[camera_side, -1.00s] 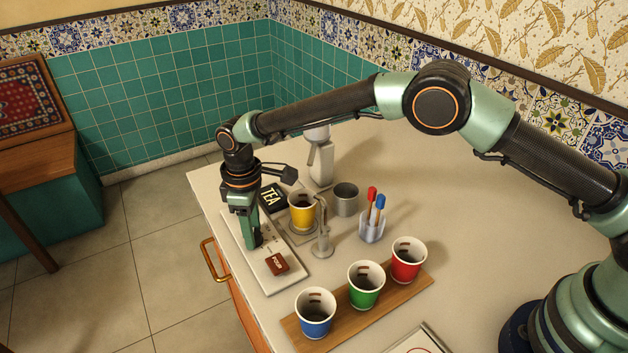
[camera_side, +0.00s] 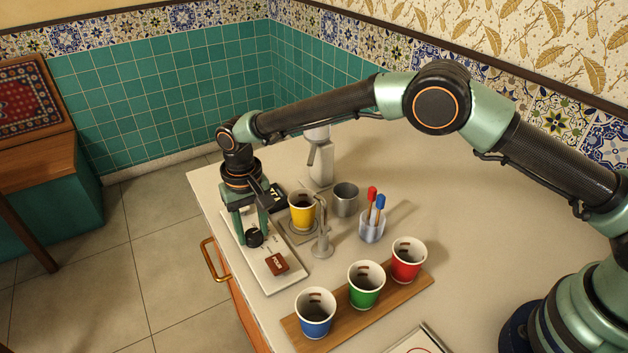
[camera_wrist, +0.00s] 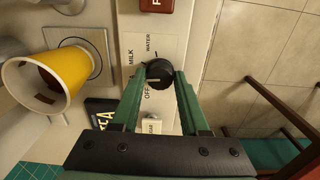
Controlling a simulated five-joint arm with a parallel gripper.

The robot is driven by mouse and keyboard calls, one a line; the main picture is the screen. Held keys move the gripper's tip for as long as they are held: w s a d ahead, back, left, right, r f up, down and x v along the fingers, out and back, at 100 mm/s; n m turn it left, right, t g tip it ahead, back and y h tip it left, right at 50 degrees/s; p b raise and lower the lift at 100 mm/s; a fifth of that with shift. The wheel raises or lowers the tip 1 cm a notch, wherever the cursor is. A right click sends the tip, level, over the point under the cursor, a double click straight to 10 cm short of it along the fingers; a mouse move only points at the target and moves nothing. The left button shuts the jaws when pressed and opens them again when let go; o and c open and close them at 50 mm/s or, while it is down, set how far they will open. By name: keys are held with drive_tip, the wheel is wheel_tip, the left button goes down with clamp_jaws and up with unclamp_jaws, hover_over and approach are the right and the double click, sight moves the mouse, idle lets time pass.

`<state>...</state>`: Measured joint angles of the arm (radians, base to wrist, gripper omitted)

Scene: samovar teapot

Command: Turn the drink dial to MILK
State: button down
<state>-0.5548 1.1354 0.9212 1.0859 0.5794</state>
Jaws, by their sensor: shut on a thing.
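The black drink dial (camera_side: 254,238) sits on the pale control panel (camera_side: 268,253), and it also shows in the wrist view (camera_wrist: 160,74). My gripper (camera_side: 253,234) points down with its green fingers on either side of the dial, shut on it; the fingers also flank it in the wrist view (camera_wrist: 161,77). The labels MILK (camera_wrist: 131,58), WATER (camera_wrist: 148,43) and OFF (camera_wrist: 147,94) are printed around the dial. A pale mark on the dial shows on the side near OFF; its exact pointing is hard to tell.
A red-brown button (camera_side: 277,264) is on the panel. A black TEA sign (camera_side: 278,198) is partly hidden. Blue, green and red cups stand on a wooden board (camera_side: 421,284). A stirrer holder (camera_side: 372,230) is near.

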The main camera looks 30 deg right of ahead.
sight(253, 233)
drive_tip(key=m, duration=0.6)
drive_tip(key=shift+w, duration=0.1)
idle(0.5)
drive_tip(key=shift+r, duration=0.1)
drive_tip(key=shift+c, duration=2.1)
unclamp_jaws()
wheel_tip(253, 233, up, 12)
